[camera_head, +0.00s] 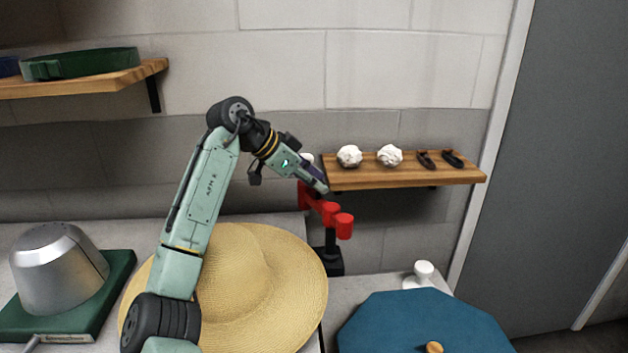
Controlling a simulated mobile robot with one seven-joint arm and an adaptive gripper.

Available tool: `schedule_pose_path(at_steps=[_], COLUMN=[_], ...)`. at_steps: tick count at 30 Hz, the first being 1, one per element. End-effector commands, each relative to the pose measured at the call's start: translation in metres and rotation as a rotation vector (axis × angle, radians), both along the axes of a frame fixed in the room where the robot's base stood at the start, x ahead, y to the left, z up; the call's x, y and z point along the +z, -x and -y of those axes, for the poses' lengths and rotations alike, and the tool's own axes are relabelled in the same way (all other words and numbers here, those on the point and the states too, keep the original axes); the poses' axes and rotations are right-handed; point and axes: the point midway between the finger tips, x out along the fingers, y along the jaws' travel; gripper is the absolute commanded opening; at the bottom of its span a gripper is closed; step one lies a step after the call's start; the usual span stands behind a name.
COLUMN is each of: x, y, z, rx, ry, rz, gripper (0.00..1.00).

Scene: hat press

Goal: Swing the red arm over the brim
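The red arm (326,209) is mounted on a black post with a dark base (330,262), just behind the right edge of the straw hat. Its rounded red end points to the lower right, and in this view it shows beside the brim, not across it. The straw hat (262,262) has a wide tan brim (300,310), and my arm hides part of its left side. My gripper (322,187) is in front of the upper left part of the red arm and overlaps it in the picture. I cannot tell whether they touch, or whether the fingers are open.
A silver hat form (58,268) on a green base stands at the left. A blue octagonal lid (420,325) with a wooden knob and a white knob (422,272) are at the right. A wooden shelf (400,179) holds white balls and small dark items close to my gripper.

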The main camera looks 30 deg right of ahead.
Motion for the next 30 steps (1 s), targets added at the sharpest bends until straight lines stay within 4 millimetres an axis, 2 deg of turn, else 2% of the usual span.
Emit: schedule_pose_path(at_steps=[12, 30], x=[0.0005, 0.0009], y=[-0.0005, -0.0017], z=[-0.0004, 0.0019], rx=[0.001, 0.006], ry=[0.000, 0.001], rz=[0.001, 0.001], gripper=[0.00, 0.00])
